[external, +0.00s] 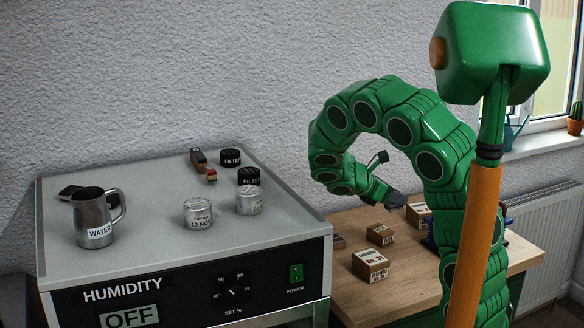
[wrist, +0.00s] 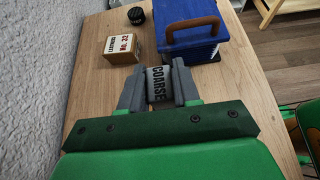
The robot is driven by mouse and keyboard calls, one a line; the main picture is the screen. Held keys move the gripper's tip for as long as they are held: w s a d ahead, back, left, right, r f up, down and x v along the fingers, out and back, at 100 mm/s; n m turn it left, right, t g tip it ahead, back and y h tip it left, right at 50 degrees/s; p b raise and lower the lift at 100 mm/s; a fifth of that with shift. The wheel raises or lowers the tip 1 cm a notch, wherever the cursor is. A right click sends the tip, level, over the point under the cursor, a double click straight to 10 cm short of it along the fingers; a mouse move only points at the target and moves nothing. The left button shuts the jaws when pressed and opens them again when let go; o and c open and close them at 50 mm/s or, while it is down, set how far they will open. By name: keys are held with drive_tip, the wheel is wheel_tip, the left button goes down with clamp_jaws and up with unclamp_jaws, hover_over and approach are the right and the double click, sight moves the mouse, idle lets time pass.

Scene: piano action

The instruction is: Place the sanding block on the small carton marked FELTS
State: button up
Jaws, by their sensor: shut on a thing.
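My gripper (external: 396,201) is above the wooden table beside the cabinet. In the wrist view my gripper (wrist: 158,90) is shut on a dark grey block with COARSE printed on it, the sanding block (wrist: 159,84). In the external view the held block cannot be told apart from the fingers. Several small cartons stand on the table: one at the front (external: 370,266), one in the middle (external: 380,234) and one behind (external: 418,214). Their print is too small to read there, so I cannot tell which says FELTS. The wrist view shows a carton (wrist: 124,46) reading NO. 22, apparently LEATHERS.
A blue toolbox (wrist: 194,44) with a brown handle stands beyond the gripper, close to the carton. A black round tin (wrist: 136,15) is at the far end. The humidity cabinet (external: 150,245) holds a WATER jug (external: 95,218) and tins. Bare wood (wrist: 95,85) lies left of the gripper.

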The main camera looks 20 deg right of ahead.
hover_over(381, 229)
wheel_tip(381, 229, down, 7)
drive_tip(key=shift+s+a+f, duration=0.1)
drive_tip(key=shift+s, duration=0.05)
drive_tip(key=shift+f, duration=1.6)
drive_tip(key=o, duration=1.1)
drive_tip(key=shift+c, duration=0.2)
drive_tip(key=shift+r, duration=0.1)
